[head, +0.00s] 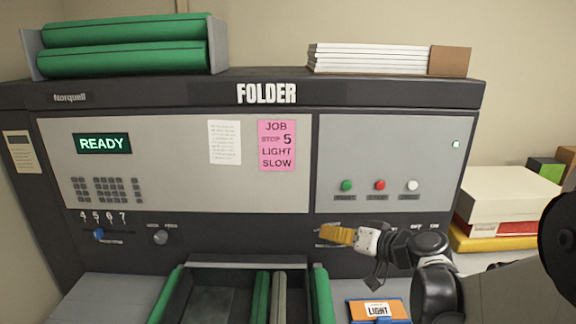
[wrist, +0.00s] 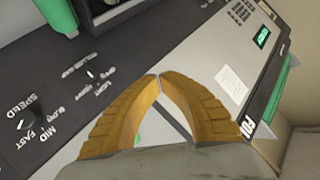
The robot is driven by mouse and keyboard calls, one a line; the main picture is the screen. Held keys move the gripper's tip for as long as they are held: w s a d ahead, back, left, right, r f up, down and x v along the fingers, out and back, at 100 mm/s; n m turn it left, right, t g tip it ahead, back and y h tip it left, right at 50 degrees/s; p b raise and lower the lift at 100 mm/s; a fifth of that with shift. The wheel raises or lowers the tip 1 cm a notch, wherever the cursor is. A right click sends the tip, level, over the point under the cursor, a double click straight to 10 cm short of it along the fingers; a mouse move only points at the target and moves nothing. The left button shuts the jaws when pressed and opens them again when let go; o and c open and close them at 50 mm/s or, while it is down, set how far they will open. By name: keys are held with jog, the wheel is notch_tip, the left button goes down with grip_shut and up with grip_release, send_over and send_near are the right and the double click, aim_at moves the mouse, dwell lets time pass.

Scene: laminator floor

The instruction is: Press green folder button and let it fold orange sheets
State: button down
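The folder (head: 385,150) is a wide dark machine with grey front panels; its display (head: 103,144) reads READY. The green button (head: 347,186) is on the right panel, left of a red button (head: 380,185) and a white one (head: 412,185). My gripper (head: 322,235) has yellow-orange fingers and is in front of the dark strip below the green button, apart from it. In the wrist view my gripper (wrist: 160,76) has its fingertips together with nothing seen between them. An orange item (head: 372,309) with a LIGHT label lies at the bottom; I cannot tell its sheets apart.
A pink note (head: 277,146) reads JOB STOP 5 LIGHT SLOW. A blue slider (head: 98,234) sits near 5 on the 4-to-7 scale. A grey knob (head: 160,237) is beside it. The speed dial (wrist: 25,122) shows in the wrist view. Boxes (head: 508,198) stand right.

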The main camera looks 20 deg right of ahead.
aim_at(347, 186)
jog(key=w+d+r+m+t+p, duration=0.1)
jog(key=w+d+r+t+p, duration=0.1)
jog(key=d, duration=0.5)
notch_tip(347, 186, up, 2)
jog(key=shift+r+t, duration=0.2)
jog(key=shift+t, duration=0.3)
jog(key=shift+w+d, duration=0.1)
jog(key=w+d, duration=0.2)
jog(key=w, duration=0.6)
jog(key=shift+w+d, duration=0.2)
jog(key=shift+d, duration=0.05)
jog(key=shift+w, duration=0.15)
dwell(0.5)
jog(key=shift+w+d, duration=0.15)
jog(key=shift+w, duration=0.15)
